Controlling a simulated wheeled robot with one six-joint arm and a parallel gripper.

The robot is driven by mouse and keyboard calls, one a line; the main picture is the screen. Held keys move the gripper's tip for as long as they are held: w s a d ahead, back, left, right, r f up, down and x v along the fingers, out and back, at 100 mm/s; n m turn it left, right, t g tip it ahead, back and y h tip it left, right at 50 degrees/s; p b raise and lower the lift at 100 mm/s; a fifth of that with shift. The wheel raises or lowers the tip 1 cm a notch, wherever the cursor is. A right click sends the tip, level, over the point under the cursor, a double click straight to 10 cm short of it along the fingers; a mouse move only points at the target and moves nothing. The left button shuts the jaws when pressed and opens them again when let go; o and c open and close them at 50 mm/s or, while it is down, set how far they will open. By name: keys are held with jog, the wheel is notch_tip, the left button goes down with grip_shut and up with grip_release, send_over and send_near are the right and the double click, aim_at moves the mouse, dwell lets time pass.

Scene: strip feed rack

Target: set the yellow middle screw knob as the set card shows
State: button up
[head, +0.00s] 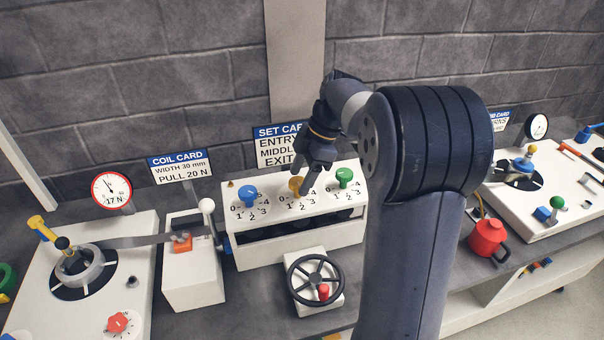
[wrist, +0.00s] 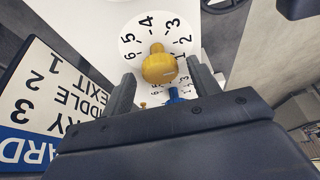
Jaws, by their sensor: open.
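The yellow middle screw knob (head: 296,184) stands on the white feed rack between a blue and a green knob. In the wrist view the yellow knob (wrist: 158,67) sits on a white dial numbered up to 6; its narrow nose points roughly between 4 and 3, though I cannot read it exactly. My gripper (head: 314,163) is above and beside it. In the wrist view my gripper's open fingers (wrist: 163,88) lie to either side of the knob, with no clear contact. The set card (head: 279,147) is partly hidden by my arm; in the wrist view the card (wrist: 45,95) reads middle 2.
The blue knob (head: 248,193) and green knob (head: 344,177) flank it closely. A black handwheel (head: 314,281) stands in front. A coil card (head: 181,167) and a dial gauge (head: 112,189) are at left. A red pot (head: 487,239) stands at right.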

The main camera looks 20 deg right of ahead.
jog(key=v, duration=1)
jog(key=shift+d+r, duration=0.2)
jog(key=shift+r, duration=0.15)
jog(key=shift+f, duration=0.15)
jog(key=x, duration=1)
jog(key=shift+a+f, duration=0.25)
jog(key=shift+d+r, duration=0.1)
jog(key=shift+r, duration=0.05)
